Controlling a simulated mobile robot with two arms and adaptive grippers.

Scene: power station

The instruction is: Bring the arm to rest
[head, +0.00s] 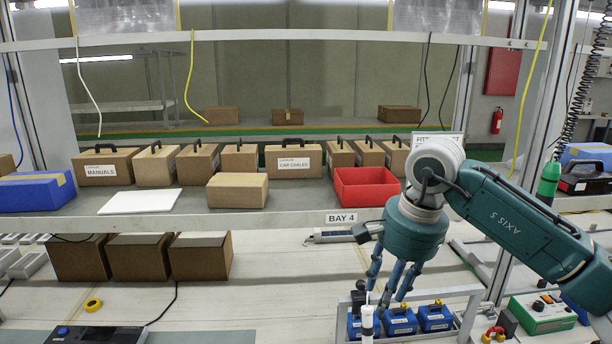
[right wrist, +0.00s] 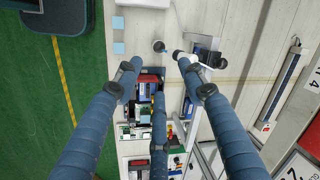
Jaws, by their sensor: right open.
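My right arm (head: 505,215) is teal, marked AXIS 5, and comes in from the right in the head view. Its gripper (head: 388,290) points down over the workbench, fingers spread and nothing between them. Below the fingertips stand several small blue units (head: 400,322) with dark and yellow tops in a pale frame. A white upright cylinder (head: 367,322) stands at their left, close to one finger in the picture; I cannot tell whether they touch. The right wrist view shows the three blue fingers (right wrist: 165,85) apart, with the bench beneath. My left gripper is not in view.
A shelf edge labelled BAY 4 (head: 341,218) runs behind the gripper. On the shelf are a red bin (head: 366,197), cardboard cases and a white sheet (head: 139,201). A green-and-white control box (head: 541,313) stands at right. The left-centre bench (head: 250,300) is mostly clear.

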